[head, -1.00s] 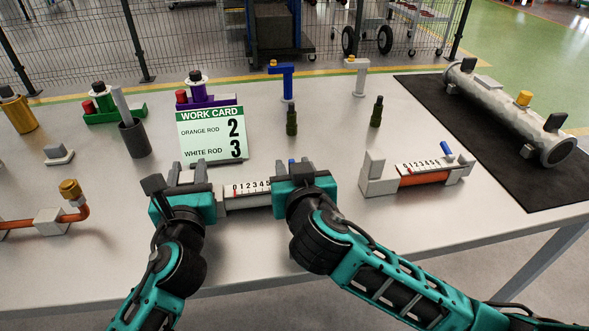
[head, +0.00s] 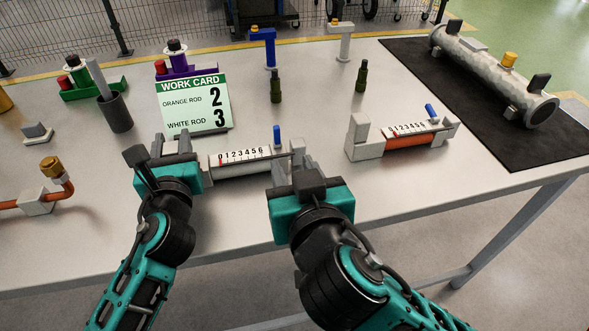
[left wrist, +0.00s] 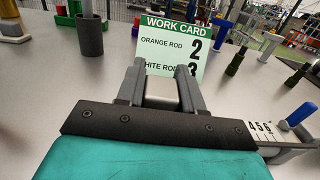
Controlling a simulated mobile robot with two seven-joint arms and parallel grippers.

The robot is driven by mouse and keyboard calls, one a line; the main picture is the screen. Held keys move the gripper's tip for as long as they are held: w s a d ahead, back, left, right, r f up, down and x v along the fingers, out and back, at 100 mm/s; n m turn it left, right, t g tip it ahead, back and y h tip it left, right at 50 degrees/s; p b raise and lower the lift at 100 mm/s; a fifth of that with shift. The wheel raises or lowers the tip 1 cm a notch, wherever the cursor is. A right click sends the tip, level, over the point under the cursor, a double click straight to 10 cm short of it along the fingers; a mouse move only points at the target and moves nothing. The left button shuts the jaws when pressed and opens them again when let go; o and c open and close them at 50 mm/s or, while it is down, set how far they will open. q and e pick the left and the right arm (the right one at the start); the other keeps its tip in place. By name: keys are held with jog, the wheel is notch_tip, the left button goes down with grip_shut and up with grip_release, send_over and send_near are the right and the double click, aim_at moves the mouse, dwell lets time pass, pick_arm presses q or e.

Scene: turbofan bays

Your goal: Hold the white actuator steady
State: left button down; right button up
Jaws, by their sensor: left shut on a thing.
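The white actuator (head: 239,160) lies on the table with a 0 to 6 scale, a red mark near 0 and a blue lever (head: 277,136) at its right. My left gripper (head: 170,147) is shut on its left end block; the left wrist view shows the grey block (left wrist: 161,93) between the fingers. The scale's right part (left wrist: 262,129) shows there too. My right gripper (head: 296,170) is at the near side of the actuator's right end; whether its fingers touch is unclear. The work card (head: 193,104) reads orange rod 2, white rod 3.
An orange-rod actuator (head: 405,141) with its own scale stands to the right. A grey cylinder (head: 495,72) lies on a black mat (head: 410,52). A dark cup (head: 115,112) and green bottles (head: 275,87) stand behind.

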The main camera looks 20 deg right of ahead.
pick_arm(q)
jog(key=c, duration=0.6)
grip_release()
jog(key=shift+c, duration=0.2)
